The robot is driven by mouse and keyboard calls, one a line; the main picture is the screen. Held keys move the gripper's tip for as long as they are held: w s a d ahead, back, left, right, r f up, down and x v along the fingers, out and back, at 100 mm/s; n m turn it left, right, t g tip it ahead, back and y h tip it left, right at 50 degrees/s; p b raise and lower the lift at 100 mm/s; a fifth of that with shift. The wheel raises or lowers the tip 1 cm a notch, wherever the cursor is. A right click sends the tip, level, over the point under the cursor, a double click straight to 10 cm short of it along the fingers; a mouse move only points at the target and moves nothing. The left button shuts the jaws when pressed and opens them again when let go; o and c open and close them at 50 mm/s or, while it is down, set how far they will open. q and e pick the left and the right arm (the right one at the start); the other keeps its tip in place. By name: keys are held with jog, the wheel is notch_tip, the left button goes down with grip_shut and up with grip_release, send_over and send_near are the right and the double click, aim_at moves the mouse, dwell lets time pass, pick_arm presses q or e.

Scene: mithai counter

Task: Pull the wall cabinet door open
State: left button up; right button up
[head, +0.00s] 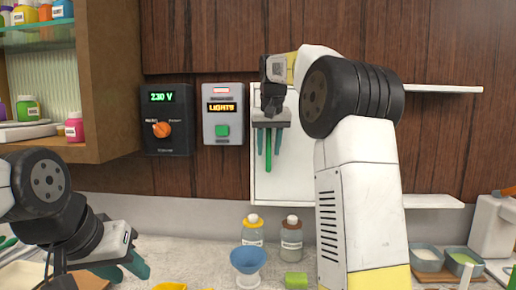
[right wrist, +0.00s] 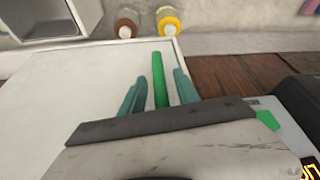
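The white wall cabinet door (head: 290,180) hangs on the wood-panelled wall and looks about flush; my right arm hides much of its right side. Its upright green handle (head: 268,152) is near the left edge. My right gripper (head: 268,143) is open, with one teal finger on each side of the handle. In the right wrist view the handle (right wrist: 160,80) stands between the fingers (right wrist: 157,92), with gaps showing on both sides, above the white door face (right wrist: 60,100). My left gripper (head: 128,268) is low at the left, away from the door; its finger gap is unclear.
A voltage panel (head: 167,120) and a lights switch box (head: 222,115) are on the wall left of the door. Below stand two bottles (head: 253,230) (head: 291,238), a blue funnel-like cup (head: 248,261) and a green piece (head: 295,281). A wooden shelf unit (head: 112,80) is at the left.

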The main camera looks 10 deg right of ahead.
jog(key=shift+c, duration=0.5)
grip_shut()
dwell(1.0)
